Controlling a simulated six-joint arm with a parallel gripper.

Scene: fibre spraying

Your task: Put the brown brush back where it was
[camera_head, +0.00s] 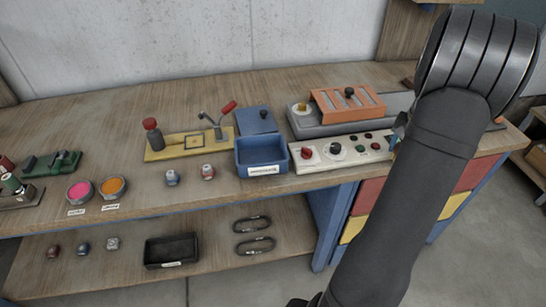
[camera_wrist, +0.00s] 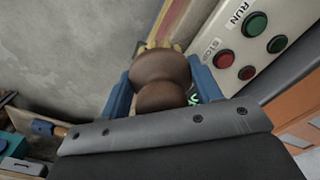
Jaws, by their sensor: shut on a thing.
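The brown brush (camera_wrist: 160,97) shows in the wrist view as a rounded brown handle, with some yellow just beyond its far end. My gripper (camera_wrist: 160,68) is shut on it, with one blue finger on each side. The control panel with green and red buttons (camera_wrist: 250,45) is right beside the brush, to its right. In the head view my dark arm covers most of the gripper and the brush, near the right end of the white control panel (camera_head: 340,150). I cannot tell whether the brush touches anything below it.
The wooden bench (camera_head: 110,130) carries a blue bin (camera_head: 262,157), a yellow plate with a red-handled lever (camera_head: 190,143), an orange-framed device (camera_head: 347,103) and two small colour tins (camera_head: 95,188). A lower shelf holds a black tray (camera_head: 171,252). Coloured drawers (camera_head: 368,195) are below the right side.

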